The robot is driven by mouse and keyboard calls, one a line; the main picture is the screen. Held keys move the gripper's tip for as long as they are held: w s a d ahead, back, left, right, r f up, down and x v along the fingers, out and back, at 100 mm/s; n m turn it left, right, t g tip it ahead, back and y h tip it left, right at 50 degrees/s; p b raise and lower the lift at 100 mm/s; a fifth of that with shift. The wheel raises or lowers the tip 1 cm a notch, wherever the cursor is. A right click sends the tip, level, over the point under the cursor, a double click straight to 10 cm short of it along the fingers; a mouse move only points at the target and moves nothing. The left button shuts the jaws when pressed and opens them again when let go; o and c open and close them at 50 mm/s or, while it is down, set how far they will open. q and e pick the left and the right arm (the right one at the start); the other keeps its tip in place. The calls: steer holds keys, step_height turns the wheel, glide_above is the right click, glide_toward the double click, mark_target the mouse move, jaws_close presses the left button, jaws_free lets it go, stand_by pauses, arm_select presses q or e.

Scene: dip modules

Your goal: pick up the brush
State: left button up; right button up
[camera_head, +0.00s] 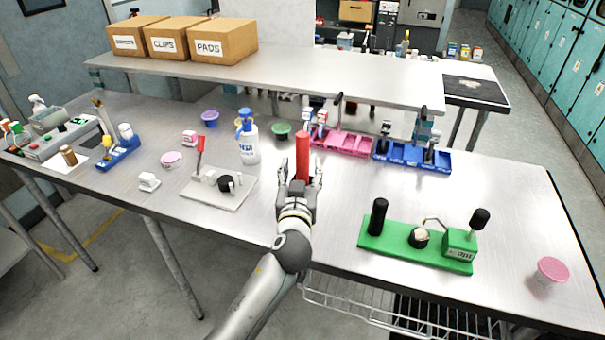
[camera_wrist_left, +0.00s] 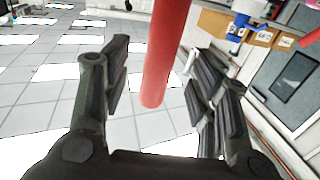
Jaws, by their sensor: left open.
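A red rod (camera_head: 302,155) stands roughly upright at my left gripper (camera_head: 301,178) in the head view; I cannot tell whether it is the brush's handle. In the left wrist view the red rod (camera_wrist_left: 166,50) lies between the two open black fingers (camera_wrist_left: 152,90), with visible space on both sides. One end of it is in view and the other is cut off by the frame edge. No bristles show. In the head view the gripper hides the rod's lower part. My right gripper is not in view.
A white bottle (camera_head: 248,140) stands behind and left of the gripper. A pale plate with a red lever (camera_head: 200,158) lies left. Pink (camera_head: 345,142) and blue (camera_head: 411,156) bins stand at right behind. A green fixture (camera_head: 415,245) sits front right. A blue holder (camera_head: 119,152) stands far left.

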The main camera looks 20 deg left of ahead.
mark_target(302, 162)
arm_select(q)
steer(key=shift+w+a+r+p, duration=0.1)
steer(key=shift+w+p, duration=0.25)
steer(key=shift+w, duration=0.15)
steer(key=p+x, duration=0.1)
steer(key=x, duration=0.2)
steer(key=shift+w, duration=0.1)
steer(key=shift+w+a+f, duration=0.15)
steer(key=shift+w+f, duration=0.15)
steer(key=shift+w, duration=0.25)
steer(key=c, duration=1.1)
steer(key=shift+r, duration=0.15)
step_height(302, 162, up, 18)
steer(key=shift+f+b, duration=0.1)
steer(key=shift+b, duration=0.65)
